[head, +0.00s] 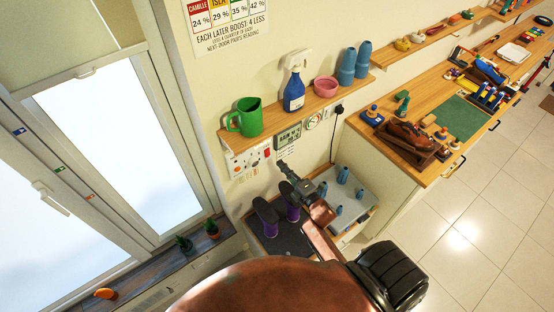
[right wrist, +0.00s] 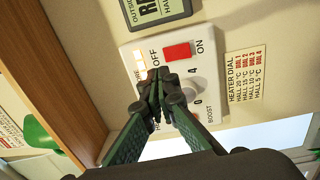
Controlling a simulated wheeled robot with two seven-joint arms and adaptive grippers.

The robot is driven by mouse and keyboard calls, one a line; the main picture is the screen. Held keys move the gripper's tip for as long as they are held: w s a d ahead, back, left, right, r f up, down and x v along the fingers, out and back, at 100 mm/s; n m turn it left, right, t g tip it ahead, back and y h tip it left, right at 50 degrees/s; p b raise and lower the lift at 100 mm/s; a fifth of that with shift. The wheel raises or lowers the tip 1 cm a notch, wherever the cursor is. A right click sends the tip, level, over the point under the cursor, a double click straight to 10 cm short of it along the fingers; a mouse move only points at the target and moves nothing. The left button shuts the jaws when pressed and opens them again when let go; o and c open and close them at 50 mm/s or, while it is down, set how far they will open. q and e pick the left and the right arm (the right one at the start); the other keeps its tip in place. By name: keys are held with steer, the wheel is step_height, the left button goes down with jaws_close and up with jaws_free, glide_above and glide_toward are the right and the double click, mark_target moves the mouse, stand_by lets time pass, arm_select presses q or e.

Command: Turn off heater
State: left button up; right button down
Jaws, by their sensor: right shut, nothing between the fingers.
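The heater's white control panel (head: 250,160) is on the wall under the shelf. In the right wrist view the panel (right wrist: 205,65) has a red switch (right wrist: 177,51) between the words OFF and ON; which way it is pressed I cannot tell. My left gripper is not in view.
The wooden shelf (head: 300,108) above holds a green jug (head: 247,117), a blue spray bottle (head: 294,93), a pink bowl (head: 326,86) and blue cups. Purple boots (head: 266,215) and blue bottles stand below. A heater dial label (right wrist: 245,75) is beside the panel.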

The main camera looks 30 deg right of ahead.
steer(key=s, duration=0.6)
steer(key=shift+d+r+b, duration=0.15)
steer(key=shift+r+b, duration=0.15)
steer(key=shift+b, duration=0.1)
